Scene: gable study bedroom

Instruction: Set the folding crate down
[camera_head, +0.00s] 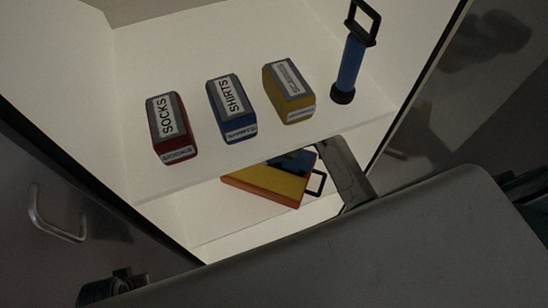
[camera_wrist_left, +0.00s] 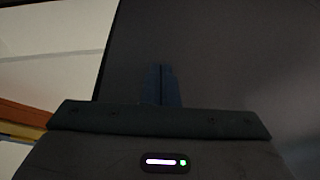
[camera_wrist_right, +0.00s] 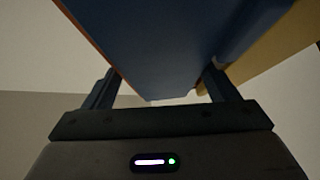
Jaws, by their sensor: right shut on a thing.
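The folding crate (camera_head: 265,184), a yellow body with orange edges and a blue part on top, is inside the cabinet below the upper shelf, partly hidden by the shelf's front edge. It looks tilted. In the right wrist view a blue part of it (camera_wrist_right: 160,50) fills the space between the fingers of my right gripper (camera_wrist_right: 158,92), which is shut on it. I cannot tell whether the crate touches the surface below. My left gripper (camera_wrist_left: 161,85) has its fingers together, with nothing between them, before a dark surface.
The upper shelf (camera_head: 270,155) holds a red SOCKS box (camera_head: 170,128), a blue SHIRTS box (camera_head: 231,108), a yellow box (camera_head: 289,92) and a blue pump-like object (camera_head: 349,62). A door with a metal handle (camera_head: 55,218) stands at left. Pale lower space shows beneath the crate.

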